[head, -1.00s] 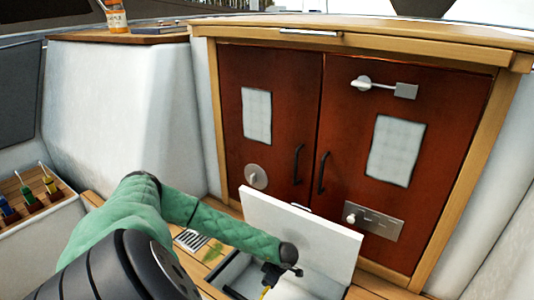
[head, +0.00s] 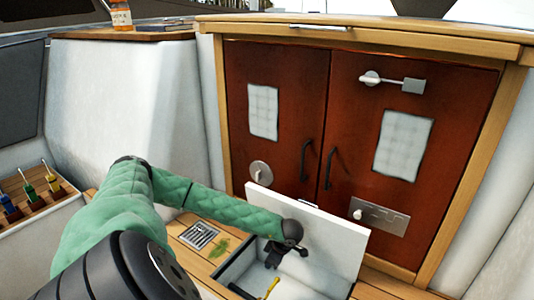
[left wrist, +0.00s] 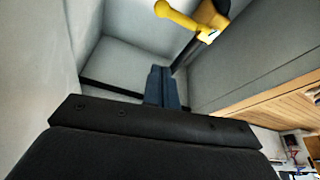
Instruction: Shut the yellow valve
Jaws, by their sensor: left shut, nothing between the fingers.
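The yellow valve (head: 270,289) is low inside an open floor locker (head: 235,270), at the bottom of the head view. In the left wrist view, the yellow valve (left wrist: 186,17) shows at the top, with a rounded lever end and a thicker body, partly cut off by the frame. My left gripper (head: 272,263) points down into the locker opening, above the valve and apart from it. Its fingers (left wrist: 162,88) are shut and empty. The lower part of the valve is hidden in the head view. My right gripper is not in view.
The white locker lid (head: 335,240) stands open behind my left gripper. A floor drain (head: 200,235) lies left of the locker. Red cabinet doors (head: 290,130) stand behind. A rack of coloured-handled tools (head: 30,190) is at the far left.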

